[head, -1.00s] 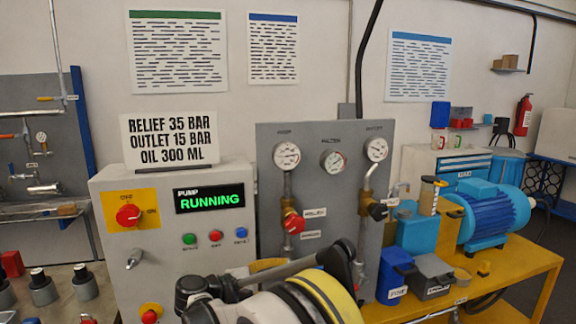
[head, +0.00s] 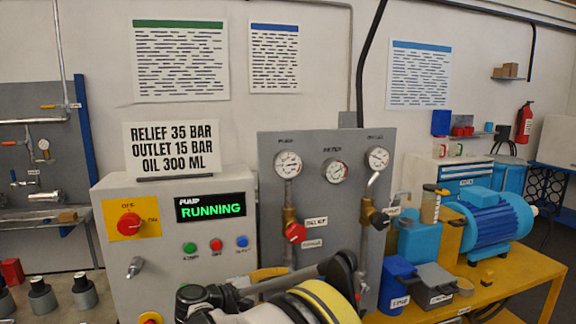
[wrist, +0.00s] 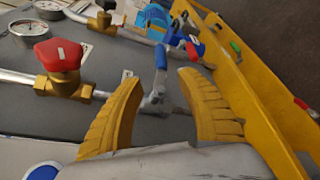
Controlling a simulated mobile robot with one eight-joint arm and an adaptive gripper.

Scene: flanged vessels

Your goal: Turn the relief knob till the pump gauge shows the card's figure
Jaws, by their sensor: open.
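The red relief knob (head: 295,233) sits on a brass valve on the grey panel, above small labels. It also shows at the left of the wrist view (wrist: 58,55), with a white mark on its top. The pump gauge (head: 288,164) is above it on the panel; its needle is too small to read exactly. The card (head: 172,148) reads RELIEF 35 BAR, OUTLET 15 BAR, OIL 300 ML. My gripper (wrist: 164,78) is open and empty, its yellow fingers apart to the right of the knob in the wrist view, not touching it.
The control box display (head: 210,206) reads PUMP RUNNING. Two more gauges (head: 334,170) (head: 377,159) and a dark knob (head: 380,220) are on the panel. A blue-handled valve (wrist: 160,75) shows beyond the gap between my fingers. A blue motor (head: 495,222) stands on the yellow bench.

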